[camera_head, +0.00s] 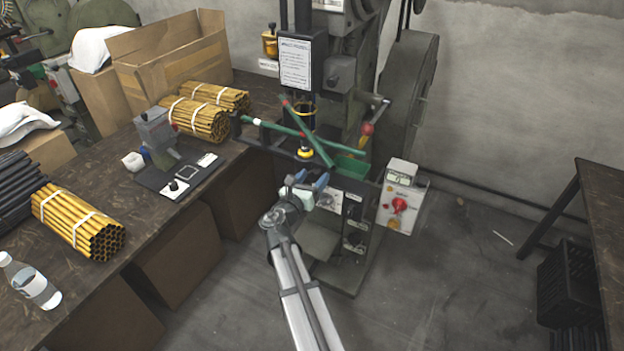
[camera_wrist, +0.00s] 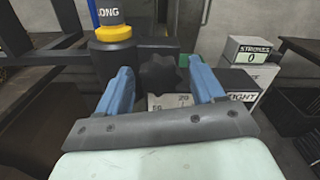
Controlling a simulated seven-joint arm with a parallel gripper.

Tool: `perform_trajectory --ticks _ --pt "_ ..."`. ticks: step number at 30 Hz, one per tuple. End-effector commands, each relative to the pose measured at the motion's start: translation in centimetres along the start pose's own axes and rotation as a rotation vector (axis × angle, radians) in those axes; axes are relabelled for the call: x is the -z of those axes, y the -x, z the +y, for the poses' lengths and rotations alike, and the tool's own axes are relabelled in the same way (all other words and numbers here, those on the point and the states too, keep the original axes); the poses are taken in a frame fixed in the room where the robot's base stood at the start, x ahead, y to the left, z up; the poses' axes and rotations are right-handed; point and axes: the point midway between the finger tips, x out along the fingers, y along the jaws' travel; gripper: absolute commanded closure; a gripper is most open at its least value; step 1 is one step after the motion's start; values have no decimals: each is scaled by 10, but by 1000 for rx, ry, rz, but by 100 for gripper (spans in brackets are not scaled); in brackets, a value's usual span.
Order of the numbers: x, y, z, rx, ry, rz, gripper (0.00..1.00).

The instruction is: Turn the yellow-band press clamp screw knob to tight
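The black lobed clamp screw knob (camera_wrist: 163,75) shows in the wrist view just beyond and between my fingers. My gripper (camera_wrist: 160,68) is open, with one blue finger on each side of the knob; I cannot tell whether either finger touches it. The yellow band (camera_wrist: 107,17), marked LONG, sits above a black collar left of the knob. A label reading "IGHT" (camera_wrist: 243,96) is partly hidden by my right finger. In the head view my gripper (camera_head: 311,181) is at the front of the press (camera_head: 304,130), below its yellow band (camera_head: 304,153); the knob is hidden there.
A strokes counter reading 0 (camera_wrist: 249,54) stands right of the knob. A grey box with a red switch (camera_head: 399,204) is right of the press. Green bars (camera_head: 312,135) cross at the press front. The workbench (camera_head: 110,190) left holds bundled yellow tubes (camera_head: 78,219).

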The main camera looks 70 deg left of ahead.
Motion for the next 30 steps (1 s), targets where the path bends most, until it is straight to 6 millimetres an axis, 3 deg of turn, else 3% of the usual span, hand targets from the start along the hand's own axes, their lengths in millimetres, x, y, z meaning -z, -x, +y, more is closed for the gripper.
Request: perform_trajectory --ticks 2,16,30 --pt "0 0 0 0 0 0 41" --pt "0 0 0 0 0 0 86" --pt "0 0 0 0 -117 0 87"
